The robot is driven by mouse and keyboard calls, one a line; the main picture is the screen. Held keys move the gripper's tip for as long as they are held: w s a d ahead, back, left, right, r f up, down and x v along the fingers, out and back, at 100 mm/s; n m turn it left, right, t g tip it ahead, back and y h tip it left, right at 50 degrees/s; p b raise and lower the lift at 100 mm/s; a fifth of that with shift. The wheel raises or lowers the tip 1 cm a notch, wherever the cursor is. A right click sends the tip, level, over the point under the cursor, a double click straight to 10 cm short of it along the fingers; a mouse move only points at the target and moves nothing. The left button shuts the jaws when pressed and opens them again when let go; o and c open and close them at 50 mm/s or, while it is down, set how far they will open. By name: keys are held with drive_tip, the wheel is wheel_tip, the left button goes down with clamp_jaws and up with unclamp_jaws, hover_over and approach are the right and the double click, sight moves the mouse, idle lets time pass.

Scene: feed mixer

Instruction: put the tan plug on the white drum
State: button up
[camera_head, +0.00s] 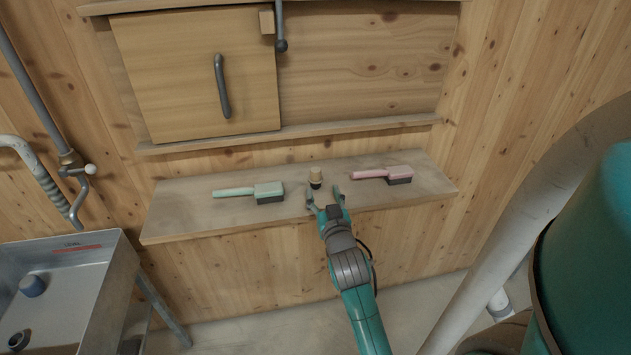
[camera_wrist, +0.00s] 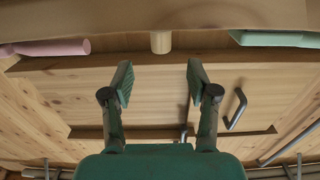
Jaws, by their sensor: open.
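The tan plug (camera_head: 316,175), with a dark lower part, stands on the wooden shelf between two brushes. In the wrist view its tan part (camera_wrist: 161,42) shows at the top middle. My gripper (camera_head: 324,197) is at the shelf's front, just short of the plug. In the wrist view its two fingers (camera_wrist: 160,80) are spread with nothing between them, and the plug lies beyond the tips, roughly centred on the gap. I cannot make out a white drum in either view.
The shelf (camera_head: 185,217) holds a green brush (camera_head: 268,192) at left and a pink brush (camera_head: 398,174) at right. A closed hatch (camera_head: 170,75) is above. A metal sink (camera_head: 110,262) stands at left; a pale pipe (camera_head: 490,240) and teal tank (camera_head: 590,260) at right.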

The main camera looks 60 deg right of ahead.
sight(317, 177)
drive_tip(key=shift+x, duration=4.55)
clamp_jaws()
